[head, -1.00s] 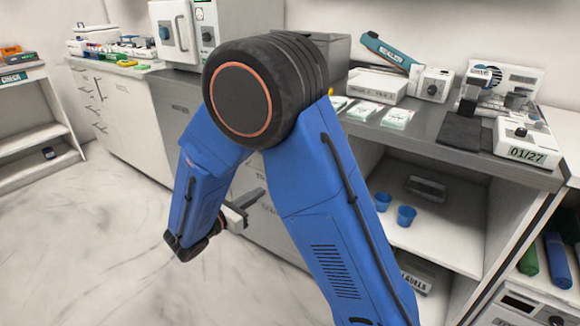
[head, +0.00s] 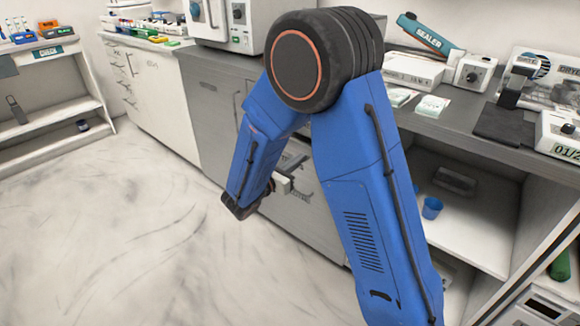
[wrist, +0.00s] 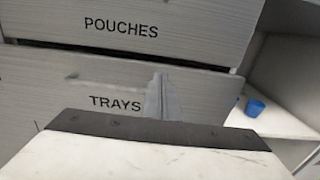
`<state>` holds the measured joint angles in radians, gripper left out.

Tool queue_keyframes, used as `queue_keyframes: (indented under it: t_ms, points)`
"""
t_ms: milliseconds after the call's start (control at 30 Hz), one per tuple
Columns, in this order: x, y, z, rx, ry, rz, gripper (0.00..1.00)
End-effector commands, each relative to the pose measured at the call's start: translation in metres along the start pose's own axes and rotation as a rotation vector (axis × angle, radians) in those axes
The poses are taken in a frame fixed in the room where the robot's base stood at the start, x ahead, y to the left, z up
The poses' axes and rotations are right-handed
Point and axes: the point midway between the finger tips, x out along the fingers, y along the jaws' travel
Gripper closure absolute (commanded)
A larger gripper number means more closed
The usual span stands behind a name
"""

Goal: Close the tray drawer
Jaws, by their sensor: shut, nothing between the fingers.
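The tray drawer (wrist: 60,92), a grey front lettered TRAYS, fills the middle of the wrist view under the POUCHES drawer (wrist: 190,32). A dark gap runs along its top edge; I cannot tell how far out it stands. My gripper (wrist: 161,82) is shut and empty, its grey fingers pointing at the tray drawer's front just right of the lettering. I cannot tell if they touch it. In the head view my gripper (head: 298,164) is low in front of the grey drawer cabinet (head: 215,108), and my blue arm hides much of the drawer fronts.
Right of the drawers is an open shelf bay (head: 470,215) with a blue cup (head: 432,207); the cup also shows in the wrist view (wrist: 255,108). The counter above holds a sealer (head: 428,35) and other devices. The floor (head: 110,240) at left is clear.

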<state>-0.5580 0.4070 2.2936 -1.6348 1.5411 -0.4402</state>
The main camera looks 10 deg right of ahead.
Motion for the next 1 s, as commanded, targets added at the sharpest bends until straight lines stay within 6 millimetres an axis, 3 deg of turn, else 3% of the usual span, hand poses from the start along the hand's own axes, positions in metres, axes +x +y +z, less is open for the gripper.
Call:
queue_keyframes:
  t_ms: [300, 833, 1000]
  points:
    - [0.033, 0.000, 0.000, 0.000, 0.000, -0.002, 1.00]
    - [0.039, 0.000, 0.000, 0.000, 0.001, 0.000, 1.00]
    - [0.053, 0.000, 0.000, 0.001, 0.001, -0.003, 1.00]
